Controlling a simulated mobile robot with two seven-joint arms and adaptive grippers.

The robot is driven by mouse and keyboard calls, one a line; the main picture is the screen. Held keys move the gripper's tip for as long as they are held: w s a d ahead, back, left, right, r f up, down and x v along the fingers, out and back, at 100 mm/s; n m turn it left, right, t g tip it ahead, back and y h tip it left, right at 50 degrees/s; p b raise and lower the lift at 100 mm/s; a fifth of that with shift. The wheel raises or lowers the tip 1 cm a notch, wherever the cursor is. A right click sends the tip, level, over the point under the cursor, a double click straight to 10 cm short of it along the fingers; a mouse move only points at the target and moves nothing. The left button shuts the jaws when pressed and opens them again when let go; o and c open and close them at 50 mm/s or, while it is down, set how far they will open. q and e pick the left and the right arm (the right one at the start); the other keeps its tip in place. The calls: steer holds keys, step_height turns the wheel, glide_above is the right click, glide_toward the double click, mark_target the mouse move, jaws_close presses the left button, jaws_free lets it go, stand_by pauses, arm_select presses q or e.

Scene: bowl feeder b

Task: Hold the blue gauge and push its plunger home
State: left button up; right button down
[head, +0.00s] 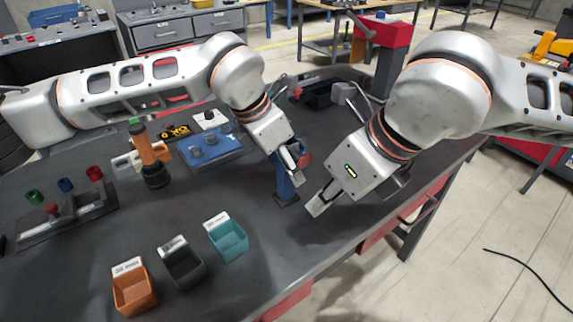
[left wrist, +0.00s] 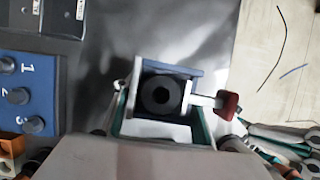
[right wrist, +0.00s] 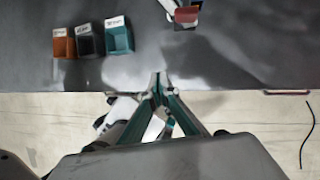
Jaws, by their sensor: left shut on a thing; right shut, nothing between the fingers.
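The blue gauge (head: 284,184) stands upright on the dark bench. My left gripper (head: 294,170) is shut on its upper part. In the left wrist view the gauge (left wrist: 196,72) sits between the fingers (left wrist: 162,103), with a round black part in its middle. Its red plunger knob (left wrist: 229,106) sticks out to the right on a pale shaft, with a length of shaft showing. The knob (head: 305,159) faces my right arm. My right gripper (head: 316,207) is shut and empty, apart from the gauge at its lower right. In the right wrist view its fingertips (right wrist: 158,76) are together, below the knob (right wrist: 187,14).
Orange (head: 134,290), black (head: 182,264) and teal (head: 228,240) bins stand at the front. A blue numbered panel (head: 214,150), an orange-and-black device (head: 147,155) and a rack of coloured knobs (head: 65,212) are farther left. The bench between gauge and bins is clear.

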steer(key=w+r+m+h, duration=0.2)
steer(key=w, duration=0.4)
steer(key=shift+t, duration=0.4)
steer(key=shift+w+a, duration=0.55)
steer(key=shift+w, duration=0.35)
stand_by(1.9)
steer(key=shift+s, duration=0.1)
steer(key=shift+s+d, duration=0.55)
steer(key=shift+s, duration=0.25)
steer(key=shift+s+d, duration=0.55)
steer(key=shift+s, duration=0.3)
steer(key=shift+s+d, duration=0.55)
steer(key=shift+s, duration=0.25)
arm_select(q)
steer(key=o, duration=1.7)
